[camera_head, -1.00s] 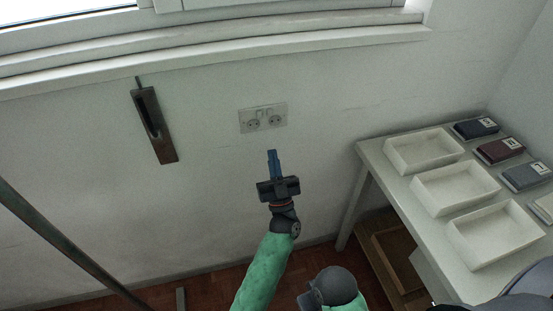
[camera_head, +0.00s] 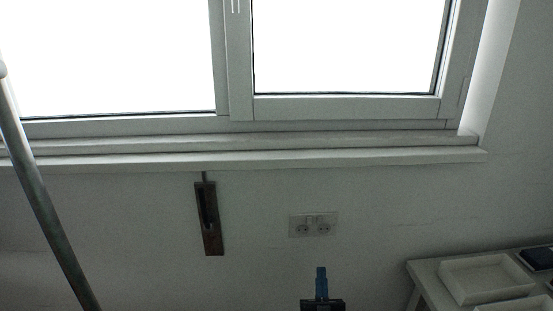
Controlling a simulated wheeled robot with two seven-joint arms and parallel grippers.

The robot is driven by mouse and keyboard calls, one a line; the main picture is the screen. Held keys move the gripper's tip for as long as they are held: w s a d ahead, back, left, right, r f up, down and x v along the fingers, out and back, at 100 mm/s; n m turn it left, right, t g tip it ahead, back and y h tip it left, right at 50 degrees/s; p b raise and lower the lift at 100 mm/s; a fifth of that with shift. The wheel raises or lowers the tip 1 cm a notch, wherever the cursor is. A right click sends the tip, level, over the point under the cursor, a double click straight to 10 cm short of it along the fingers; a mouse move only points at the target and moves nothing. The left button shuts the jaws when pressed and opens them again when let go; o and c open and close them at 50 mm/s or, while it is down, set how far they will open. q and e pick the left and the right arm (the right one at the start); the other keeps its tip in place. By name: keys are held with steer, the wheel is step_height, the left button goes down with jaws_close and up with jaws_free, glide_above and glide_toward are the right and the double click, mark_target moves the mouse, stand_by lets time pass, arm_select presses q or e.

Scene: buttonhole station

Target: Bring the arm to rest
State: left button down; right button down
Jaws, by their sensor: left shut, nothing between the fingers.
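My left gripper (camera_head: 321,284) shows at the bottom edge of the head view, a little right of the middle. Its blue fingers point up and are together, with nothing seen between them. It is in front of the wall, below the double socket (camera_head: 313,225), and apart from the table. The rest of my left arm is below the picture. My right gripper is not in view.
A white table (camera_head: 425,280) with a white tray (camera_head: 486,278) stands at the lower right. A dark wooden holder (camera_head: 209,220) hangs on the wall below the window sill (camera_head: 270,157). A metal pole (camera_head: 45,205) slants at the left.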

arm_select(q)
steer(key=w+d+f+m+g+h, duration=0.2)
steer(key=d+f+m+g+h, duration=0.6)
steer(key=g+h, duration=0.45)
steer(key=s+a+f+n+g+y, duration=0.2)
steer(key=s+a+f+g+y, duration=0.15)
steer(key=s+a, duration=0.5)
steer(key=s+a+f+n+g+y, duration=0.15)
steer(key=s+a+g+y, duration=0.3)
steer(key=a, duration=0.75)
steer(key=s+a+f+n+g+y, duration=0.2)
steer(key=s+a+f+g+y, duration=0.1)
steer(key=s+a, duration=0.65)
steer(key=s+a+f+g, duration=0.1)
steer(key=s+a+f, duration=0.2)
steer(key=s, duration=0.2)
steer(key=s+a+f+g+y, duration=0.1)
steer(key=s+a+f, duration=0.2)
steer(key=s, duration=0.3)
steer(key=shift+s+a, duration=0.3)
steer(key=shift+a, duration=0.05)
steer(key=shift+n, duration=0.25)
